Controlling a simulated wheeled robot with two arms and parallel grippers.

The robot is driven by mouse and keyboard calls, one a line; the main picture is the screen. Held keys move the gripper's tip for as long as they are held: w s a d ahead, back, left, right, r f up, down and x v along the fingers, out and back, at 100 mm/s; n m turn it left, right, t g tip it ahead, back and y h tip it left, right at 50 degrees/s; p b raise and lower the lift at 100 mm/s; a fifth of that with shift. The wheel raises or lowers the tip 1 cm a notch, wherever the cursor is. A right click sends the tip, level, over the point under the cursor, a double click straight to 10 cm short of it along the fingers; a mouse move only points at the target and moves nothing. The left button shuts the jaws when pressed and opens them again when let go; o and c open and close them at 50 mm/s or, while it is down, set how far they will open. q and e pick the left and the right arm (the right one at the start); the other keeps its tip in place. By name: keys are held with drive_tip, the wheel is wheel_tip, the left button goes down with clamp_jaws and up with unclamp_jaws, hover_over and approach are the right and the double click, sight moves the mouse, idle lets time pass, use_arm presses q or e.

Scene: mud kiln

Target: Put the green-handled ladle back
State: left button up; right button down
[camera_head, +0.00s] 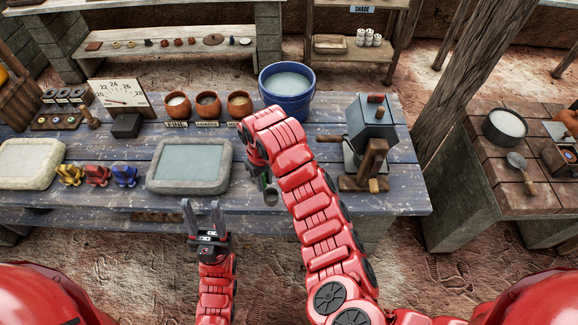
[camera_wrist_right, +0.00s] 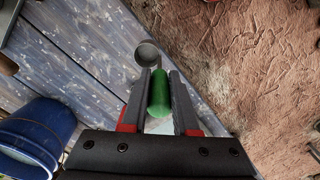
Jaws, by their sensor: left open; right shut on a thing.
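The ladle's green handle (camera_wrist_right: 159,95) is between the fingers of my right gripper (camera_wrist_right: 160,74). Its grey round bowl (camera_wrist_right: 149,53) points away from the gripper, over the table's front edge in the wrist view. In the head view the ladle's bowl (camera_head: 270,197) hangs below my right gripper (camera_head: 262,180); the arm hides much of the handle. My left gripper (camera_head: 203,208) is open and empty, in front of the table below the grey-rimmed tray (camera_head: 153,184).
The blue bucket (camera_head: 287,103) of water stands behind my right arm. Three clay pots (camera_head: 208,105) with labels stand left of it. A grey-blue machine (camera_head: 371,125) stands right. Small coloured figures (camera_head: 97,176) stand left.

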drive_tip(key=w+d+f+b, duration=0.1)
drive_tip(key=w+d+b, duration=0.3)
drive_tip(key=w, duration=0.6)
drive_tip(key=shift+d, duration=1.1)
drive_tip(key=f+p, duration=0.2)
drive_tip(key=f, duration=0.1)
drive_tip(key=shift+w+f, duration=0.2)
drive_tip(key=shift+f, duration=0.2)
